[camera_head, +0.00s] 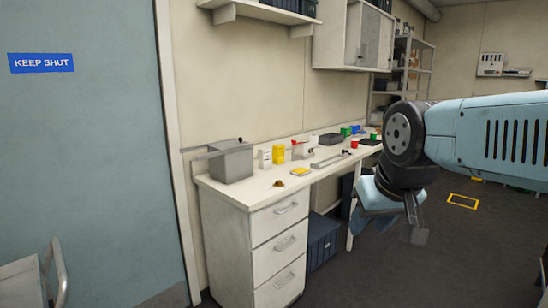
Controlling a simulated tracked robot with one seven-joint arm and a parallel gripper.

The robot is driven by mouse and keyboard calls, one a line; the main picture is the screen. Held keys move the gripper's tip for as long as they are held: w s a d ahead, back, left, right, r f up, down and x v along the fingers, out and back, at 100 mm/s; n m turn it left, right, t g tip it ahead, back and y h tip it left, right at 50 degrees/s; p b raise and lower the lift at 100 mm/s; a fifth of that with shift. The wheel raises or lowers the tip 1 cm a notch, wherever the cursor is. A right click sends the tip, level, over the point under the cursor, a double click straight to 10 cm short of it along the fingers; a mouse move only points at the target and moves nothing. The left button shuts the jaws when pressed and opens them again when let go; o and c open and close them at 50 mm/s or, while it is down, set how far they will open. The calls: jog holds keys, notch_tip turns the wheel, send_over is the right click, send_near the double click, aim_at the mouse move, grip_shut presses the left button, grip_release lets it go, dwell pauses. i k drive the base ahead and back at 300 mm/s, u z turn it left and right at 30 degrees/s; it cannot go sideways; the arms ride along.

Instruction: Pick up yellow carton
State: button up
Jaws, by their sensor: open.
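A yellow carton (279,154) stands upright on the pale worktop (250,191), toward the back near the wall. A white carton (265,159) stands just left of it. A small flat yellow item (300,171) lies in front of it. My gripper (416,224) hangs at the right of the view, pointing down over the dark floor, well apart from the carton. It is open and empty. The arm hides part of its jaws.
A grey metal box (231,161) stands left on the worktop. A small brown item (279,184) lies near the front. A metal bar (330,160), a dark tray (330,139) and red and green items stand farther right. A cabinet (353,38) hangs above; drawers (279,222) sit below.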

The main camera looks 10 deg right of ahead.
aim_at(279, 150)
jog(key=z, duration=0.2)
jog(key=i, duration=1.6)
jog(key=z, duration=0.2)
